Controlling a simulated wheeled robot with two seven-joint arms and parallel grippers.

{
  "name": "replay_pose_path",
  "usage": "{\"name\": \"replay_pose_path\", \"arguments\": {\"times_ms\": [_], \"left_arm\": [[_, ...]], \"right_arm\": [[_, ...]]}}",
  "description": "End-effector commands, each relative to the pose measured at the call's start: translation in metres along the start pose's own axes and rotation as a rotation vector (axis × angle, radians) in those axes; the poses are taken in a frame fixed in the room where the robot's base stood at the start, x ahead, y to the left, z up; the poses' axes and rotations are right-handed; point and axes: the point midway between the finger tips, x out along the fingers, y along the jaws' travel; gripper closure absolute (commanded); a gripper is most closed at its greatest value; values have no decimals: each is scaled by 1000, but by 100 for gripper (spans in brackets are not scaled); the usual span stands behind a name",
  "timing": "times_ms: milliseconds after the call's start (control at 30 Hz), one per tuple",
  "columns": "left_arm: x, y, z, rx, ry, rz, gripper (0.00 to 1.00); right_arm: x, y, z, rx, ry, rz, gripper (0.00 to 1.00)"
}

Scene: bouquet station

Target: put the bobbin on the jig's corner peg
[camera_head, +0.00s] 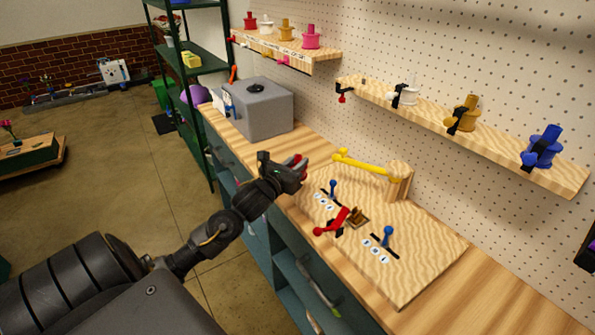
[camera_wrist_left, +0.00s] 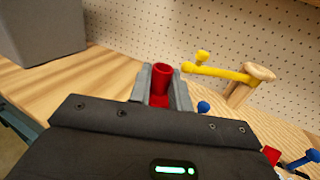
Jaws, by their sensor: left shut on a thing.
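My left gripper (camera_head: 298,167) is shut on a red bobbin (camera_head: 300,159), held above the back left edge of the wooden jig board (camera_head: 425,255). In the left wrist view the bobbin (camera_wrist_left: 162,80) stands upright between the two grey fingers. The jig has a wooden post (camera_head: 399,182) at its back corner with a yellow arm (camera_head: 362,165) reaching left from it. The post also shows in the left wrist view (camera_wrist_left: 240,92), to the right of the bobbin and apart from it. I cannot make out a separate corner peg. My right gripper is not in view.
The jig carries blue levers (camera_head: 387,235), a red lever (camera_head: 331,222) and a small brown block (camera_head: 355,216). A grey box (camera_head: 262,108) stands on the bench behind my gripper. A wall shelf (camera_head: 430,122) holds white, ochre and blue bobbins. The bench's near right end is clear.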

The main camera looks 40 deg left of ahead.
Motion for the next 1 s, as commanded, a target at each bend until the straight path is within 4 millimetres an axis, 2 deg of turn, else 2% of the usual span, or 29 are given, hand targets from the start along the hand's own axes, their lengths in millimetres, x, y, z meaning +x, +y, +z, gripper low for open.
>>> {"name": "replay_pose_path", "arguments": {"times_ms": [100, 200, 467, 700, 1000], "left_arm": [[12, 8, -16, 0, 0, 1, 100], [17, 11, -23, 0, -2, 0, 100], [22, 14, -31, 0, -2, 1, 100], [23, 15, -60, -1, -1, 1, 100], [23, 15, -64, 1, -3, 0, 100]], "right_arm": [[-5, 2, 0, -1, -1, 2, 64], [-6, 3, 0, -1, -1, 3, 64], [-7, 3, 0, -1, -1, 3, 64], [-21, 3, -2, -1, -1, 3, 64], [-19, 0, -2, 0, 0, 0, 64]]}}
